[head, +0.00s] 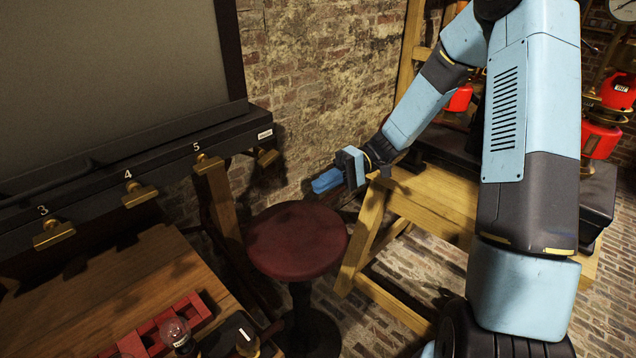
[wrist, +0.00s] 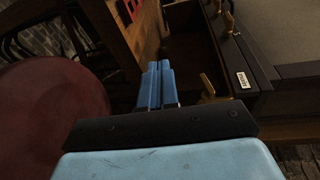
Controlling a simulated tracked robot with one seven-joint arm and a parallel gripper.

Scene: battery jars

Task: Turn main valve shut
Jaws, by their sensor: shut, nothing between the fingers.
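A brass valve handle (head: 267,157) sits at the right end of the black bar, under a small white label (head: 265,134) whose text is too small to read surely. In the wrist view this brass handle (wrist: 207,88) stands right of my fingers, near the white label (wrist: 242,79). My gripper (head: 322,183) is shut and empty, its blue fingers pointing left toward the bar's end. It is apart from the handle, to its right and lower in the head picture. The fingers (wrist: 158,68) lie side by side in the wrist view.
A round red stool (head: 297,240) stands below my gripper. Brass handles numbered 3 (head: 54,235), 4 (head: 140,195) and 5 (head: 207,164) line the bar. A wooden bench (head: 440,195) is under my arm. A red tray (head: 150,335) with glass items sits at lower left.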

